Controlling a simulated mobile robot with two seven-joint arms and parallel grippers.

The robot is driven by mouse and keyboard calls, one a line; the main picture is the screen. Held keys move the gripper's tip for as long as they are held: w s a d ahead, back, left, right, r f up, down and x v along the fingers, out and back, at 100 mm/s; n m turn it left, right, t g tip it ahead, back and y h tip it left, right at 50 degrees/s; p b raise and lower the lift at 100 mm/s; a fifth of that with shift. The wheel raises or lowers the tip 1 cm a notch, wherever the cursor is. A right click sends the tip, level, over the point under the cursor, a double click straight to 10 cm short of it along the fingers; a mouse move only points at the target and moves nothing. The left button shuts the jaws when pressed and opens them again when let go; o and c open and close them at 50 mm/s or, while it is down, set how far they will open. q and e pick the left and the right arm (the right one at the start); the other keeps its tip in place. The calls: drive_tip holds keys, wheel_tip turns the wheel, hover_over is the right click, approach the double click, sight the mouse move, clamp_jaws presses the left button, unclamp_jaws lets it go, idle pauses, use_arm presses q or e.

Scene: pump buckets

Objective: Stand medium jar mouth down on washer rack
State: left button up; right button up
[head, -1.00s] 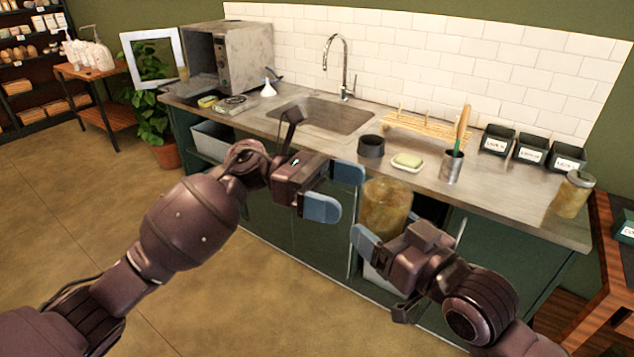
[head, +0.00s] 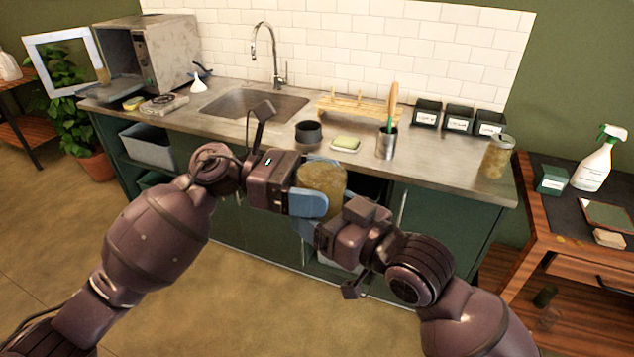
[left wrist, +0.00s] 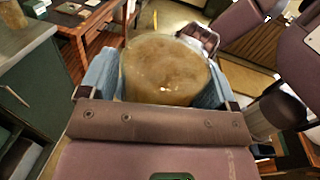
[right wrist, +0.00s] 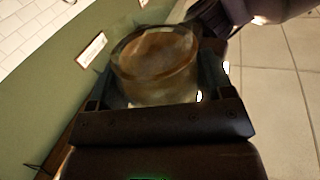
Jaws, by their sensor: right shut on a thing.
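The medium jar (head: 324,180), glass with a cloudy yellow-brown look, is held in the air in front of the counter. My right gripper (head: 318,228) is shut on its lower part. My left gripper (head: 312,186) has its blue fingers on either side of the jar, spread about as wide as before, so it looks open around it. The jar fills the space between the fingers in the left wrist view (left wrist: 165,70) and shows in the right wrist view (right wrist: 155,65). I cannot tell which end is its mouth. The wooden washer rack (head: 358,108) with upright pegs stands on the counter at the wall, empty.
On the counter (head: 440,160) are a sink (head: 250,104), a black round cup (head: 308,132), a soap dish (head: 345,145), a metal cup with utensils (head: 387,145), labelled black bins (head: 458,118) and another jar (head: 496,158). The cup, soap and utensils stand in front of the rack.

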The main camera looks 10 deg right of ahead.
use_arm(q)
drive_tip(key=c, duration=0.7)
use_arm(e)
drive_tip(key=o, duration=1.1)
drive_tip(key=shift+c, duration=0.2)
